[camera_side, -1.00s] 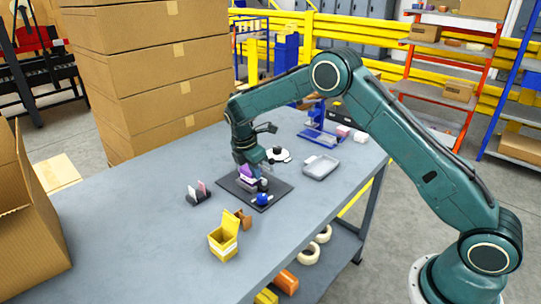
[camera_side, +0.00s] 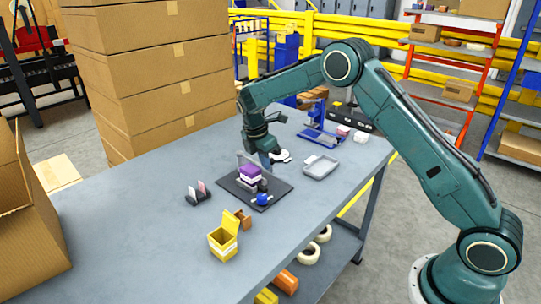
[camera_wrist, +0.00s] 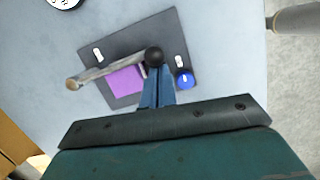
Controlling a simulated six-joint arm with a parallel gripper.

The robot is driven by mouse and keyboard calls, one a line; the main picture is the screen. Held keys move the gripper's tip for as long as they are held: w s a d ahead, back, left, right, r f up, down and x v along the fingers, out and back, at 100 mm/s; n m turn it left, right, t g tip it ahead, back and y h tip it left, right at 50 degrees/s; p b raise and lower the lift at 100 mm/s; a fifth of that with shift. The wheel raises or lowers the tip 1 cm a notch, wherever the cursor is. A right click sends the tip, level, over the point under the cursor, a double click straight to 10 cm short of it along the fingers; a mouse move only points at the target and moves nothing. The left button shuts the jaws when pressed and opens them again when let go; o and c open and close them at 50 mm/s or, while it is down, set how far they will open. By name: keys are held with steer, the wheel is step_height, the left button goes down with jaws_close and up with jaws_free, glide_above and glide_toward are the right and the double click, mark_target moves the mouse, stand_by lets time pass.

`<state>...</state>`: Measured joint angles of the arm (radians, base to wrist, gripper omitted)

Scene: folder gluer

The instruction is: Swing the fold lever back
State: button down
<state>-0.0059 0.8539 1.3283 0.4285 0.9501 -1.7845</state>
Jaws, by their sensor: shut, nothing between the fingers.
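The folder gluer stands on a dark square base plate (camera_side: 280,190), with a purple piece (camera_side: 250,173) at its middle. The fold lever shows in the wrist view as a grey bar (camera_wrist: 105,71) running beside and partly over the purple piece (camera_wrist: 126,81), ending in a black ball knob (camera_wrist: 154,56). The knob also shows in the side view (camera_side: 262,185). My gripper (camera_side: 266,166) is shut and empty, pointing down above the plate's far side. In the wrist view its fingertips (camera_wrist: 157,68) overlap the knob, but the side view shows a gap between them.
A blue knob (camera_side: 263,199) sits on the plate's near edge. A grey tray (camera_side: 321,167) and a white round item (camera_side: 281,156) stand to the right. A card holder (camera_side: 199,195) and a yellow box (camera_side: 223,243) stand left and in front.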

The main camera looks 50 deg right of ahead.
steer(key=shift+d+n, duration=0.3)
steer(key=shift+d, duration=0.05)
steer(key=shift+s+d, duration=0.1)
steer(key=shift+d+n+t, duration=0.3)
steer(key=shift+d+n, duration=0.5)
steer(key=shift+d, duration=0.2)
steer(key=w+d+n, duration=0.1)
steer(key=d+n, duration=0.2)
steer(key=d, duration=0.3)
steer(key=shift+w+d+n+t, duration=0.2)
steer(key=shift+n+t, duration=0.1)
steer(key=shift+t, duration=0.1)
steer(key=shift+s+a, duration=0.1)
steer(key=shift+a, duration=0.05)
